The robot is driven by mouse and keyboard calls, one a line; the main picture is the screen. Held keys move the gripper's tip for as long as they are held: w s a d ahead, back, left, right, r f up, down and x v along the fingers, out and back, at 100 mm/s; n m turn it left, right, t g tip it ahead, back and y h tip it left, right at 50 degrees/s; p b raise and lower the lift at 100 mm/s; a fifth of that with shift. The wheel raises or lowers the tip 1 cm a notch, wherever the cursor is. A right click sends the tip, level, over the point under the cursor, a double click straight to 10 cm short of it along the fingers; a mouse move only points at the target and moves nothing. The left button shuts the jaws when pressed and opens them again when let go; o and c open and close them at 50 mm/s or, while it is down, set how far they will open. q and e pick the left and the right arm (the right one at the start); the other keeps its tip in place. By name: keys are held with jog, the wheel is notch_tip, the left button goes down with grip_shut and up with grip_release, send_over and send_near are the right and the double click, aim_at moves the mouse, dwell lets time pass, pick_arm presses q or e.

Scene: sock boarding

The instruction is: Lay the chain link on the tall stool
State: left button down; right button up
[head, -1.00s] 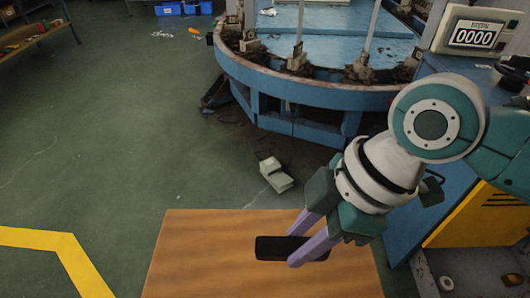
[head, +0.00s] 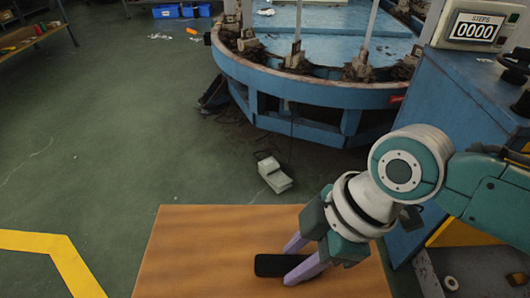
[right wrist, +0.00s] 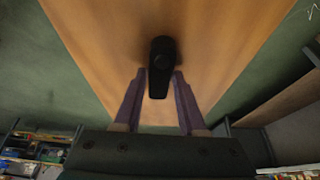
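The chain link (head: 275,265) is a small black bar-like piece, seen over the wooden top. My right gripper (head: 291,264) points down and left with its two lilac fingers, one on each side of the link, and is shut on it. In the right wrist view, the link (right wrist: 162,60) sits between the fingertips (right wrist: 158,78), with a soft shadow on the wood around it. The brown wooden top (head: 200,245) looks like the tall stool's seat; its legs are hidden. I cannot tell whether the link touches the wood. My left gripper is not in view.
A round blue machine (head: 320,90) stands behind, with a blue cabinet (head: 450,120) and a counter display (head: 475,27) at the right. A pale block (head: 273,175) lies on the green floor beyond the top. The top's left part is bare.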

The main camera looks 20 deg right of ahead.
jog(key=o, duration=0.3)
jog(key=shift+o, duration=0.2)
jog(key=shift+r, duration=0.3)
jog(key=p+v, duration=0.5)
jog(key=v, duration=0.6)
jog(key=s+a+r+m+t, duration=0.2)
jog(key=s+m, duration=0.4)
jog(key=s+d+r+m+h, duration=0.2)
jog(key=s+d+m+h, duration=0.2)
jog(key=s+d+m, duration=0.1)
jog(key=shift+d+m, duration=0.7)
jog(key=shift+m, duration=0.3)
